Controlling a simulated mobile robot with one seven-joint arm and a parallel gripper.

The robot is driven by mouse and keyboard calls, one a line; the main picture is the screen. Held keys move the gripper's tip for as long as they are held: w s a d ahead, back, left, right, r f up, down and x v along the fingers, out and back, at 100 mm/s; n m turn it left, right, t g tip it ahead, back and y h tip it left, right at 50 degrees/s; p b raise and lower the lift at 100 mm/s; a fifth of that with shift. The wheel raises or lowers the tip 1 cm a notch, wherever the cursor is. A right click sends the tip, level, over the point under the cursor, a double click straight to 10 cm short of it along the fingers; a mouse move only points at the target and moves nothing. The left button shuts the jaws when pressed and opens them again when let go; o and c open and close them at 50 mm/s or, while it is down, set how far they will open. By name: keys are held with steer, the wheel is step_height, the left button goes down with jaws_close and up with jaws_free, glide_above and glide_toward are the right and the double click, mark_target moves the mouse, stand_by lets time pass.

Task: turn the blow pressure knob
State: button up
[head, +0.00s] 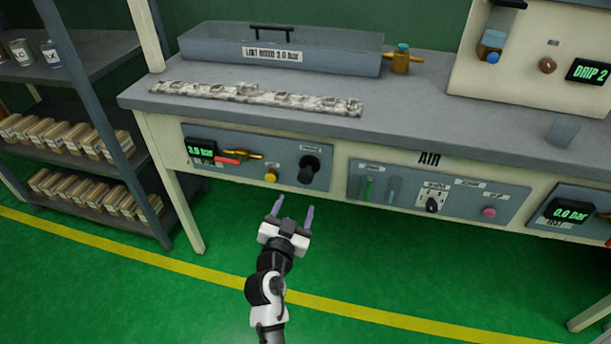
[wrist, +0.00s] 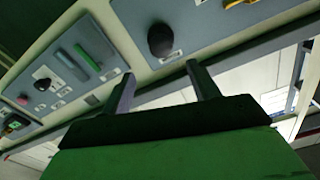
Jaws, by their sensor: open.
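A large black round knob (head: 309,168) sits at the right end of the left grey panel (head: 232,150) under the bench. The label above it is too blurred to read, so I cannot confirm that it is the blow pressure knob. It also shows in the wrist view (wrist: 161,40), ahead of the fingers and roughly centred between them. My gripper (head: 294,206) is open and empty, in front of and below this knob, apart from it. In the wrist view my gripper (wrist: 160,72) has its two fingers spread, with nothing between them.
The left panel also holds a 3.0 bar display (head: 201,150), a red-handled brass valve (head: 238,156) and a yellow button (head: 271,175). The middle panel has a small selector (head: 432,204) and a pink button (head: 488,212). A 0.0 bar display (head: 571,214) is at right. The bench edge (head: 250,120) overhangs.

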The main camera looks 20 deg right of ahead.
mark_target(304, 179)
steer(key=p+x, duration=0.3)
steer(key=x, duration=0.8)
steer(key=shift+w+d+r, duration=0.1)
steer(key=shift+w+d, duration=0.1)
steer(key=shift+w, duration=0.1)
steer(key=c, duration=1)
